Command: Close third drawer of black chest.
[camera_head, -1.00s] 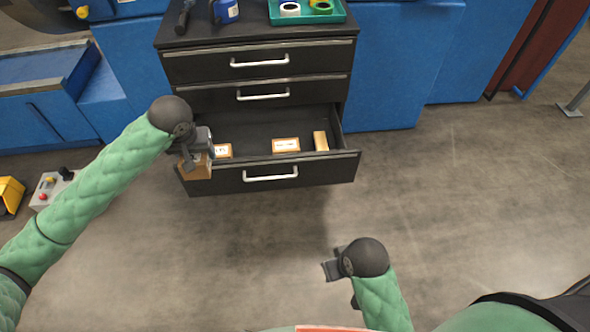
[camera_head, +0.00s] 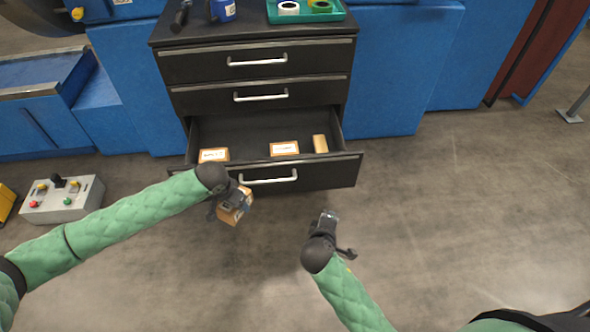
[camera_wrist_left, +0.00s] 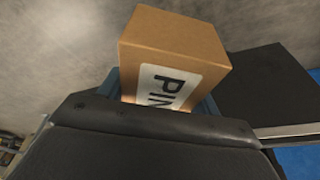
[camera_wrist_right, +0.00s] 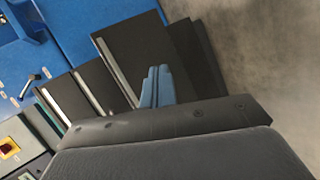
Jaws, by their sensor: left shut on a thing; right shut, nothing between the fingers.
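The black chest (camera_head: 215,100) stands against the blue machinery. Its third drawer (camera_head: 330,172) is pulled out, and the two drawers above it are shut. Inside the open drawer lie a box at the left (camera_head: 214,155), a labelled box (camera_head: 284,148) and a small tan block (camera_head: 320,143). My left gripper (camera_head: 236,203) is shut on a cardboard box (camera_wrist_left: 172,50) with a white label, held in front of the drawer's left part. My right gripper (camera_head: 328,218) is shut and empty, in front of and below the drawer face; its fingers show in the right wrist view (camera_wrist_right: 157,88).
On the chest top are a green tray (camera_head: 305,14) with tape rolls, a blue container (camera_head: 222,10) and a dark tool (camera_head: 181,15). A grey control box (camera_head: 62,199) stands at the left. The floor right of the chest is clear.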

